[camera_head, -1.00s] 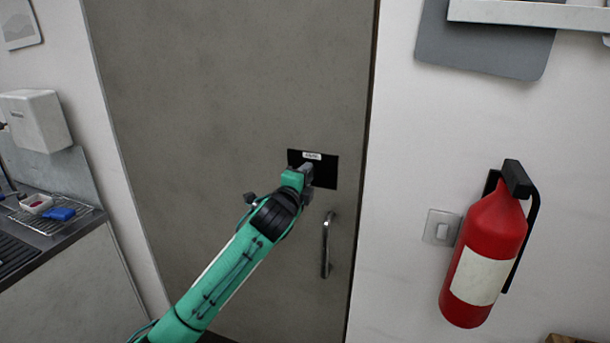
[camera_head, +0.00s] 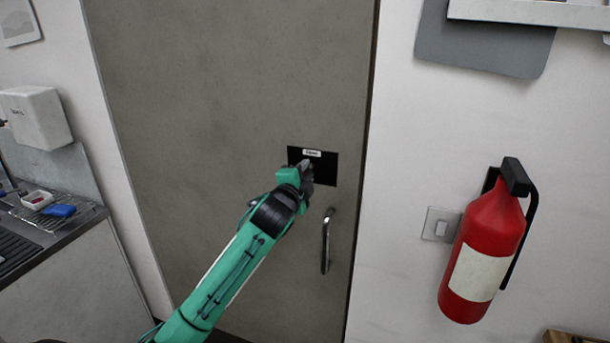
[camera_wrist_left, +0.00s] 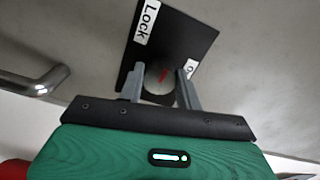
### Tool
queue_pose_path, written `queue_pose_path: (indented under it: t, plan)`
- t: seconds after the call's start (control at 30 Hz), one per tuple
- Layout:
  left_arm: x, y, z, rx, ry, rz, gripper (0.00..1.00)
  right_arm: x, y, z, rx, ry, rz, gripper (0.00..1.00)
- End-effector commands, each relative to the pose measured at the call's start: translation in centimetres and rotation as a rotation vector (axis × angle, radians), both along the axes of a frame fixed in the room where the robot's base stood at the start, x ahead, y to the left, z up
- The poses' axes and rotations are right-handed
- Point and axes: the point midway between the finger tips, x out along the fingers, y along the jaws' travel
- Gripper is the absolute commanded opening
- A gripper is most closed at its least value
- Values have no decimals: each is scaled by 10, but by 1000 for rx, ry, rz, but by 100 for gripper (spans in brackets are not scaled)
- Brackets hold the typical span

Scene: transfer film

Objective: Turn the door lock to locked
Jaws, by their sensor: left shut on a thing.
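The door lock is a black plate on the grey door (camera_head: 230,80), with a round silver knob (camera_wrist_left: 160,84) in its middle. The plate (camera_head: 325,170) carries a white label that reads "Lock" in the left wrist view (camera_wrist_left: 147,22); a second label is partly hidden by a finger. The knob has a red mark. My left gripper (camera_wrist_left: 162,88) is shut on the knob, one finger on each side, and the wrist is tilted relative to the plate. In the head view my left gripper (camera_head: 307,173) covers the knob. My right gripper is not in view.
A metal door handle (camera_head: 327,240) is just below the lock plate, close to my left wrist. A red fire extinguisher (camera_head: 485,245) and a light switch (camera_head: 440,225) are on the wall to the right. A counter with a rack (camera_head: 50,215) stands at the left.

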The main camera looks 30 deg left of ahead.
Motion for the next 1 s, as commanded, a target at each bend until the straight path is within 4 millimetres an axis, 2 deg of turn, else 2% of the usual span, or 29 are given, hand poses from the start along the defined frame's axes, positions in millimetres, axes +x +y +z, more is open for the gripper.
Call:
queue_pose_path:
  t: [0.07, 0.1, 0.2, 0.47, 0.63, 0.77, 1.0]
  plan:
    - [0, 0, -1, -1, 2, 0, 12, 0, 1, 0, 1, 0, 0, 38]
    - [0, 0, -1, -1, 2, 0, 40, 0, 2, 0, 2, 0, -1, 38]
    - [0, 0, -1, 0, 2, 0, 56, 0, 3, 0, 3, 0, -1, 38]
    - [0, 0, 0, 0, 1, 0, 56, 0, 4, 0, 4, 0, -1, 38]
    - [-11, -3, -2, 1, 1, 0, 56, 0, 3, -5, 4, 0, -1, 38]
    - [-31, -8, -4, 3, 1, -1, 56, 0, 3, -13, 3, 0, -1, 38]
    - [-81, -20, -4, 2, 0, -2, 56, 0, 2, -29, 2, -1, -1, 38]
